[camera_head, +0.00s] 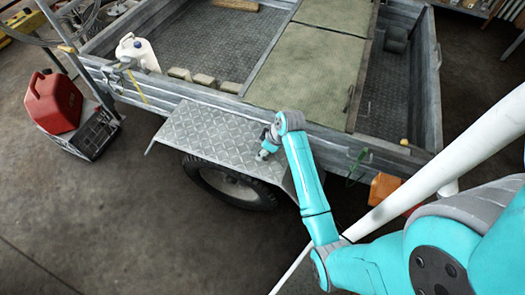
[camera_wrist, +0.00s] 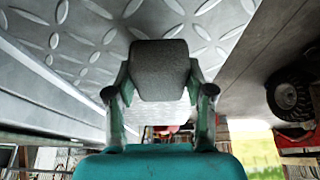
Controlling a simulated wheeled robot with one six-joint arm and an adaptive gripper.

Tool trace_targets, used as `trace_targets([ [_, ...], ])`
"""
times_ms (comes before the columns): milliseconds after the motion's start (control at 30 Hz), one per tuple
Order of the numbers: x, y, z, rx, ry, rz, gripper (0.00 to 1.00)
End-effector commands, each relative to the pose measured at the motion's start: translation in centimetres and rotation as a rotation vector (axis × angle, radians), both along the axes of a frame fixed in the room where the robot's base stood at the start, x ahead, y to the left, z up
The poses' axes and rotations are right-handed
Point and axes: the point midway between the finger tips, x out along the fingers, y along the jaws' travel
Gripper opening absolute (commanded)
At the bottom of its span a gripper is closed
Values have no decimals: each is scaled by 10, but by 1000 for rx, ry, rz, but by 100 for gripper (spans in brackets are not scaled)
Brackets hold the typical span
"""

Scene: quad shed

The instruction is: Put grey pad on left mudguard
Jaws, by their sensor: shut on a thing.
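The mudguard (camera_head: 205,135) is a silver tread-plate shelf over the trailer wheel in the head view. Its diamond-patterned metal also fills the upper left of the wrist view (camera_wrist: 75,45). My gripper (camera_head: 263,155) is over the right part of the mudguard, close to its surface. In the wrist view my gripper (camera_wrist: 160,88) is shut on the grey pad (camera_wrist: 160,65), a dark grey rough block with its sides between the two fingers. I cannot tell whether the pad touches the plate. In the head view the pad is too small to make out clearly.
The trailer side wall (camera_head: 320,133) runs behind the mudguard, with several pale blocks inside it. A white jug (camera_head: 137,52) stands at the trailer's left corner. The mudguard's left part is bare.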

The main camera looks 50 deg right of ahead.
Motion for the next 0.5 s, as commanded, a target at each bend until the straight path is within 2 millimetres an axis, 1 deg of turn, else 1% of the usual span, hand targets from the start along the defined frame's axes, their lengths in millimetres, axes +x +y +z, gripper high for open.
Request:
trace_targets([
  [33,-1,1,-6,1,3,0,15],
  [100,0,0,-9,0,0,0,15],
  [433,0,0,-12,0,0,-1,15],
  [467,0,0,-11,0,0,-1,60],
  [500,0,0,-11,0,0,-1,70],
])
